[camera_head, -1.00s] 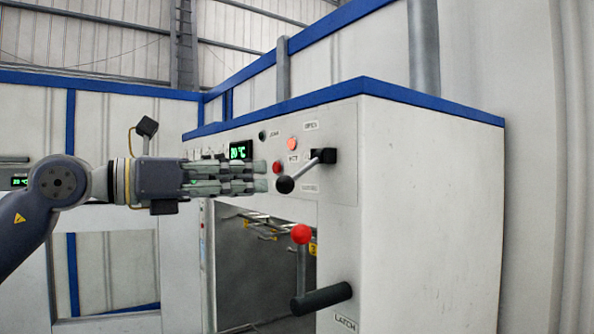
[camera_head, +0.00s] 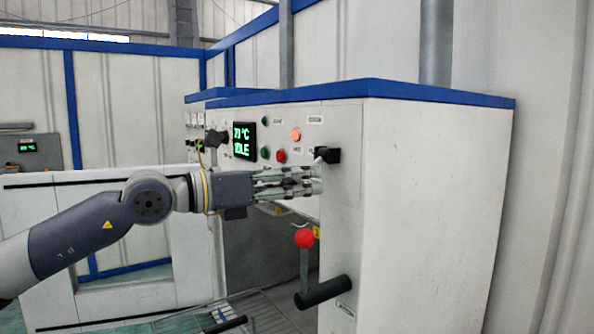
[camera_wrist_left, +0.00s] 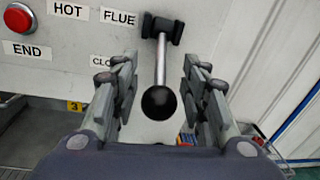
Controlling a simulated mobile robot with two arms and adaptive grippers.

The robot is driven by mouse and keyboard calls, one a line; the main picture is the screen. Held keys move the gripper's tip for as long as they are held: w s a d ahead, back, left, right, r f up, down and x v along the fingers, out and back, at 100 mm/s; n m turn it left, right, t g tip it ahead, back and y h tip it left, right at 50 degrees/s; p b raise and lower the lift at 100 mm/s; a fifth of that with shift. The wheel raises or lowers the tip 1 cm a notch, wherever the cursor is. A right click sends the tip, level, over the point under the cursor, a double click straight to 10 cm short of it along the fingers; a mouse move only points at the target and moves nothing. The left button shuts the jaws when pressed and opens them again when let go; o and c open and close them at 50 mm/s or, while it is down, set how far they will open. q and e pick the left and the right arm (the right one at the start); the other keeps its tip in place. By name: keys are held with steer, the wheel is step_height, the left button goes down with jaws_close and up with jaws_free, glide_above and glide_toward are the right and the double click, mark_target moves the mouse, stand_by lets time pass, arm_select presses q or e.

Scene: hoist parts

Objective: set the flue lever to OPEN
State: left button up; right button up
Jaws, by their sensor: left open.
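The flue lever shows in the left wrist view as a grey rod with a black ball knob (camera_wrist_left: 159,102), hanging from a black pivot block (camera_wrist_left: 163,28) beside the FLUE label (camera_wrist_left: 118,18). It points down, on the side of a partly covered label starting "CLO" (camera_wrist_left: 101,61). My left gripper (camera_wrist_left: 158,88) is open, with one finger on each side of the knob and visible gaps. In the head view my left gripper (camera_head: 318,181) is just below the pivot block (camera_head: 328,155) and hides the knob. My right gripper is not in view.
The white cabinet panel carries a green display (camera_head: 244,141), an orange lamp (camera_head: 295,135) and a red button (camera_head: 281,155). Below the gripper stand a red-knobbed lever (camera_head: 304,239) and a thick black latch handle (camera_head: 323,291), beside the cabinet's opening.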

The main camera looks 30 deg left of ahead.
arm_select(q)
jaws_close()
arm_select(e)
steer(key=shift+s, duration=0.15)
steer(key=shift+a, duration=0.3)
